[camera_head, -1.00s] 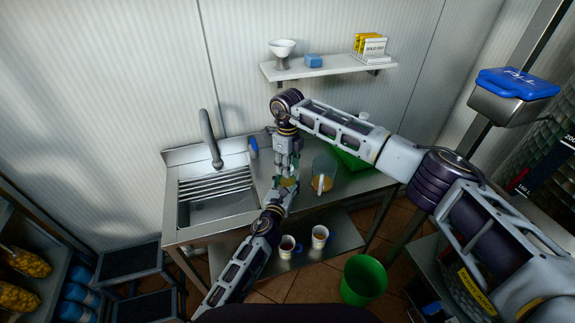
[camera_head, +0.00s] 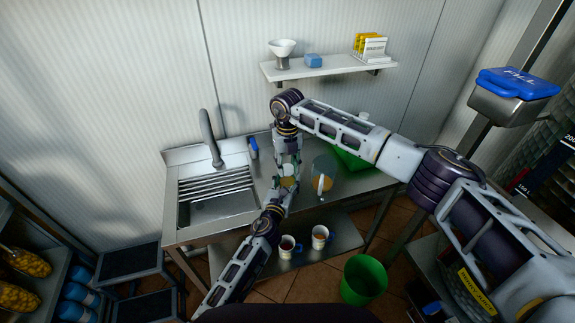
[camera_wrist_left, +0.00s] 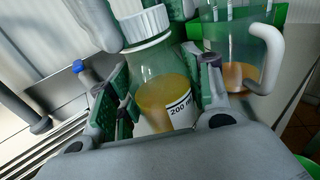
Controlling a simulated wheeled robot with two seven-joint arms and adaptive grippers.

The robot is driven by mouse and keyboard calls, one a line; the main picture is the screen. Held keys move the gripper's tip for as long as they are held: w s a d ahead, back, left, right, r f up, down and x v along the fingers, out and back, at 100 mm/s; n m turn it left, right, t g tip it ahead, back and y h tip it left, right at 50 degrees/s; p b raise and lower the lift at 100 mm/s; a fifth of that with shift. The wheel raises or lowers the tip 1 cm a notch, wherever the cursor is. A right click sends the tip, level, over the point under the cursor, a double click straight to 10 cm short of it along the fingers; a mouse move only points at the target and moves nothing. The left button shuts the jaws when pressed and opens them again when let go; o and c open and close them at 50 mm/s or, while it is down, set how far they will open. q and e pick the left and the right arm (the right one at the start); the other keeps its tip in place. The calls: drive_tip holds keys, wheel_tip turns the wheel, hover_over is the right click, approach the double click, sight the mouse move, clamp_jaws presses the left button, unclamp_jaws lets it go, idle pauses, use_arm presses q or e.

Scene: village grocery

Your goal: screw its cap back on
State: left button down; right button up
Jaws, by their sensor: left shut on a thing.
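A clear bottle of amber liquid with a 200 ml label (camera_wrist_left: 165,90) fills the middle of the left wrist view. A white ribbed cap (camera_wrist_left: 143,23) sits at its mouth; whether it is fully seated cannot be seen. My left gripper (camera_head: 283,192) is shut on the bottle's body, its green-padded fingers on both sides (camera_wrist_left: 162,95). My right gripper (camera_head: 288,172) points down from above, its fingers spread on either side of the cap. The bottle is small and mostly hidden between my grippers in the head view.
A clear jug (camera_head: 323,178) with amber liquid and a pale handle stands close right of the bottle; it also shows in the left wrist view (camera_wrist_left: 245,50). The sink (camera_head: 215,200) is to the left. Two mugs (camera_head: 320,237) stand on the lower shelf; a green bin (camera_head: 363,280) is on the floor.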

drive_tip(key=o, duration=0.4)
drive_tip(key=shift+r, duration=2.25)
drive_tip(key=r, duration=0.1)
drive_tip(key=w+r, duration=0.1)
drive_tip(key=shift+a+r, duration=0.15)
drive_tip(key=shift+r, duration=0.25)
drive_tip(key=n, duration=0.3)
drive_tip(key=shift+s+r, duration=0.25)
drive_tip(key=shift+r, duration=0.05)
drive_tip(key=n, duration=0.6)
drive_tip(key=shift+s, duration=0.25)
drive_tip(key=shift+f, duration=0.1)
